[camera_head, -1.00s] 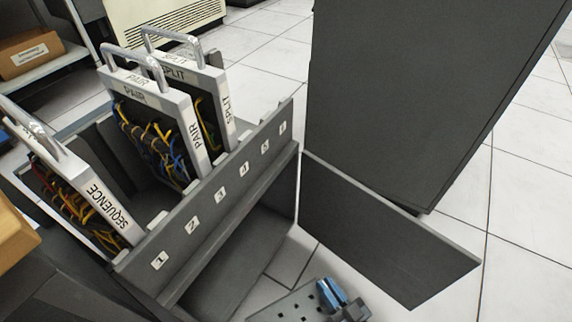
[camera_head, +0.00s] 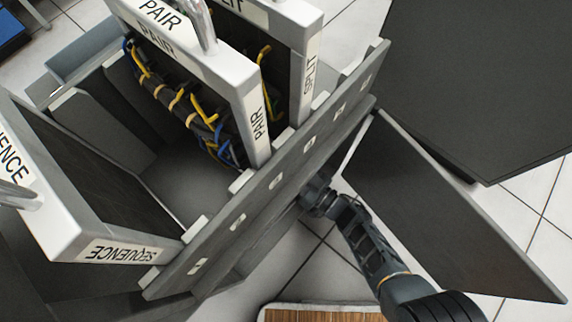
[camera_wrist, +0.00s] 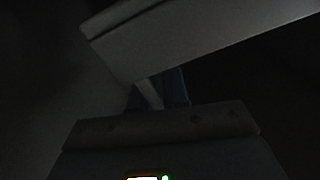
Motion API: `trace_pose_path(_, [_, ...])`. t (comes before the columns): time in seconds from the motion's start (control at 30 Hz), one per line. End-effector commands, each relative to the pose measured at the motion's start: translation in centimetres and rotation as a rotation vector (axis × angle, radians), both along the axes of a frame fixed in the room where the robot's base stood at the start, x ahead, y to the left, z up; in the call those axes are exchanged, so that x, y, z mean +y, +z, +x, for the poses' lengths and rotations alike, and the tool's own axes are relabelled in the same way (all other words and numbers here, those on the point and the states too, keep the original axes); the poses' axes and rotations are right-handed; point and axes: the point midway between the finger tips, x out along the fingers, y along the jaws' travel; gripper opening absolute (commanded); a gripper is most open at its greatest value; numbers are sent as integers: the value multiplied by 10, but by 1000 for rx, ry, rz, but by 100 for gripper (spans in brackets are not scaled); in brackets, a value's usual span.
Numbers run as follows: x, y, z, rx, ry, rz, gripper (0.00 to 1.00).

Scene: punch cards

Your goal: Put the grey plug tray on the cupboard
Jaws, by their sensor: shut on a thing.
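My arm reaches in the head view under the numbered front board, beside the open door of the dark cupboard (camera_head: 368,128). The end of my arm is hidden there. In the dark wrist view my gripper (camera_wrist: 160,92) shows dimly with bluish fingers, shut. A pale grey slab (camera_wrist: 200,38) runs across in front of them, probably the grey plug tray; its holes cannot be made out. What lies below the slab is too dark to tell.
Above the opening stand framed panels marked PAIR (camera_head: 205,60), SPLIT (camera_head: 309,70) and SEQUENCE (camera_head: 110,250). The open door (camera_head: 450,215) hangs right of my arm. A big dark cabinet (camera_head: 480,80) stands behind it. A brown slatted surface (camera_head: 320,314) shows at the bottom edge.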

Motion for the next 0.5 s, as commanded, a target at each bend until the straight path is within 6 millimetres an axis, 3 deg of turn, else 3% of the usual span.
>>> trace_pose_path(0.03, [0,-15,1,0,1,2,0])
trace_pose_path(0.1, [0,-23,1,-1,1,1,0])
trace_pose_path(0.5, [0,-45,1,0,0,2,0])
